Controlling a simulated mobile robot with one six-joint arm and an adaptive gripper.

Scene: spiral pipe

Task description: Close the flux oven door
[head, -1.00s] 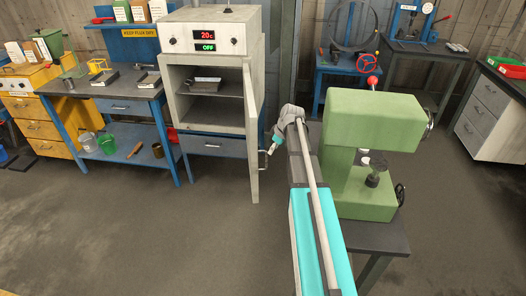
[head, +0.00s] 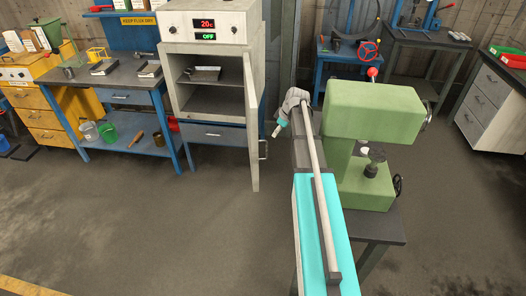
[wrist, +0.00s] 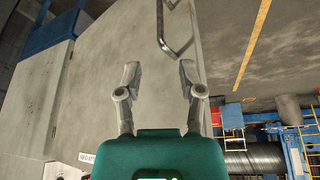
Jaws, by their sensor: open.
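The grey flux oven (head: 182,120) stands left of centre in the head view, with its dark inside showing. Its door (head: 252,130) is swung open toward me and seen almost edge-on. The door's handle (head: 264,149) is on its right face. My gripper (head: 277,131) is just right of the door, near the handle and apart from it. In the wrist view my gripper (wrist: 158,82) is open and empty, with its fingers spread in front of the pale door panel (wrist: 110,75). The metal handle (wrist: 177,45) lies beyond the fingertips.
A green machine (head: 375,112) on a dark table stands close to the right of my arm. A blue workbench (head: 115,85) is left of the oven. A small tray (head: 205,73) sits on the oven shelf. The floor in front of the oven is clear.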

